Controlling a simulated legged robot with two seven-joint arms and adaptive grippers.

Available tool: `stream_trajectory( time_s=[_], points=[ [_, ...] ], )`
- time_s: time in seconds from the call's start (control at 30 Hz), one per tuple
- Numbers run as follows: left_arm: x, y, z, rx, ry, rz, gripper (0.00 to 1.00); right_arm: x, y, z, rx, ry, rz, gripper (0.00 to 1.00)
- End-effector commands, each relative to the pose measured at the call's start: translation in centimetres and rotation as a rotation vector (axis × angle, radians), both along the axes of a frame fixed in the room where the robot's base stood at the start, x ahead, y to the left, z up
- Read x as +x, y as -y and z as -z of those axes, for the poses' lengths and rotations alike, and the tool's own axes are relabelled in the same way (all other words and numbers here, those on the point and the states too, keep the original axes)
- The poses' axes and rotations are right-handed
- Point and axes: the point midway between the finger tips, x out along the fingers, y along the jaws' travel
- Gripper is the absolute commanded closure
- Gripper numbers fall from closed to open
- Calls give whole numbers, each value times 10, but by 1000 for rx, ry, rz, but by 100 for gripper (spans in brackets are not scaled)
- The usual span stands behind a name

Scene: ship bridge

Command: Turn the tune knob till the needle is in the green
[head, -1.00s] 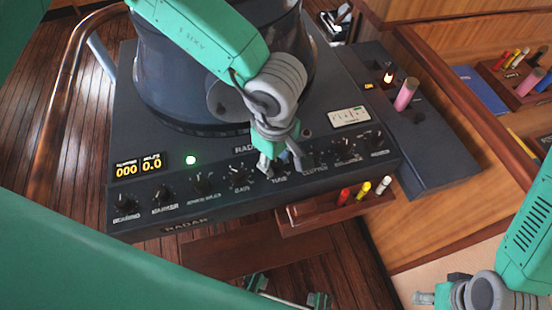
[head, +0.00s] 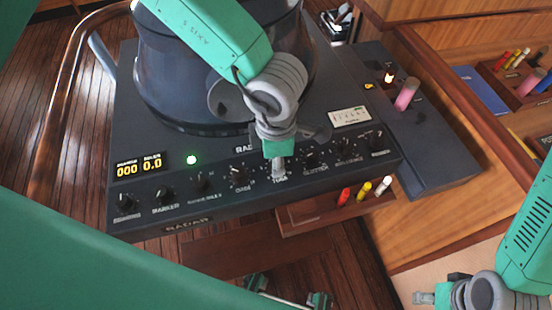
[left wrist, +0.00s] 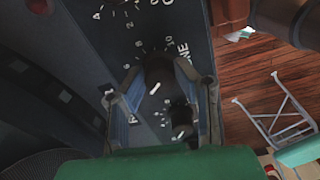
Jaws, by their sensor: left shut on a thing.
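The tune knob (left wrist: 158,73) is dark with a white pointer line, with numbers and partly hidden lettering around it in the left wrist view. My left gripper (left wrist: 160,80) has a finger on each side of it and is shut on it. In the head view my left gripper (head: 279,168) hides the knob, above the "TUNE" label, with its fingers seen nearly edge-on. A white meter (head: 350,116) with a printed scale is on the radar console's top; its needle and green zone are too small to read. My right gripper (head: 424,298) is at the lower right, away from the console.
Other knobs stand close in the same row, including the gain knob (head: 239,175) and clutter knob (head: 311,158). The large radar hood (head: 190,80) rises behind. A small rack (head: 300,215) with coloured pens is below the panel. A pink cylinder (head: 407,94) stands at right.

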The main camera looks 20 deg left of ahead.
Motion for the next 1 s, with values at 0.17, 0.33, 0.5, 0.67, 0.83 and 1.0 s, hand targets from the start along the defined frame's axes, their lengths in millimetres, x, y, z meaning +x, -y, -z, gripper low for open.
stream_trajectory(
  time_s=[0.17,0.33,0.5,0.67,0.83,1.0],
  points=[
    [0,-1,3,2,-1,-132,100,0,0,1,0,0,0,60],
    [0,-1,2,1,-2,-224,100,0,0,1,0,0,0,60],
    [0,-1,2,1,-1,-280,100,0,0,1,0,0,0,60],
    [0,-1,2,1,-1,-305,100,0,0,1,0,0,0,60],
    [0,-1,2,1,-1,-312,100,0,0,0,0,0,0,60],
    [0,-1,2,1,-1,-312,100,0,0,0,0,0,0,60]
  ],
)
